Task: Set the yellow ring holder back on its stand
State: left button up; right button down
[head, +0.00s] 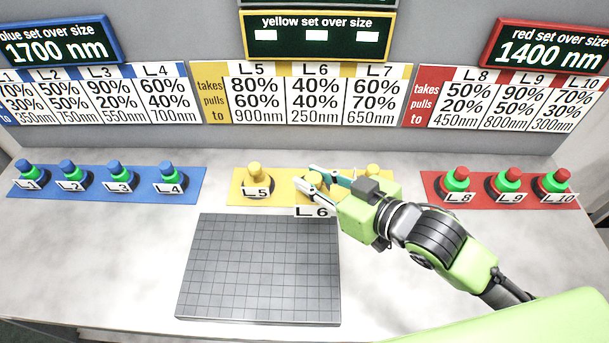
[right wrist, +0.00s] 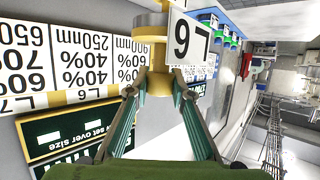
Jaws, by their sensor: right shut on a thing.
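The yellow ring holder L6 (head: 314,187) is between the fingers of my right gripper (head: 322,181), which is shut on it. Its white L6 label faces the front and hangs past the front edge of the yellow mat (head: 240,198). The right wrist view shows the yellow holder (right wrist: 157,82) between both fingertips (right wrist: 155,84), with its label upside down in the picture. My gripper covers much of the mat around it, and the gap under the holder cannot be told. My left gripper is not in view.
Yellow holder L5 (head: 255,175) stands to the left; another yellow one (head: 373,170) is partly hidden behind my gripper. Blue-topped holders stand on a blue mat (head: 200,182), red-topped ones on a red mat (head: 430,182). A grey gridded plate (head: 258,270) lies in front. Sign boards line the back wall.

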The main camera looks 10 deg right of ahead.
jog(key=shift+w+d, duration=0.15)
jog(key=shift+w, duration=0.25)
jog(key=w+d+f, duration=0.1)
jog(key=w+f, duration=0.3)
jog(key=w+f+p, duration=0.1)
jog(key=w+f, duration=0.3)
jog(key=w+d+f, duration=0.1)
jog(key=w+f, duration=0.2)
jog(key=w, duration=0.1)
jog(key=shift+w+d+f, duration=0.2)
jog(key=shift+d+f, duration=0.15)
jog(key=shift+f, duration=0.05)
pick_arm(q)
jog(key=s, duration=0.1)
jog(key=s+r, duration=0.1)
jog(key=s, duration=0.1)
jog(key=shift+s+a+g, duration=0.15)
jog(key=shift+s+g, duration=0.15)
pick_arm(e)
jog(key=shift+f, duration=0.35)
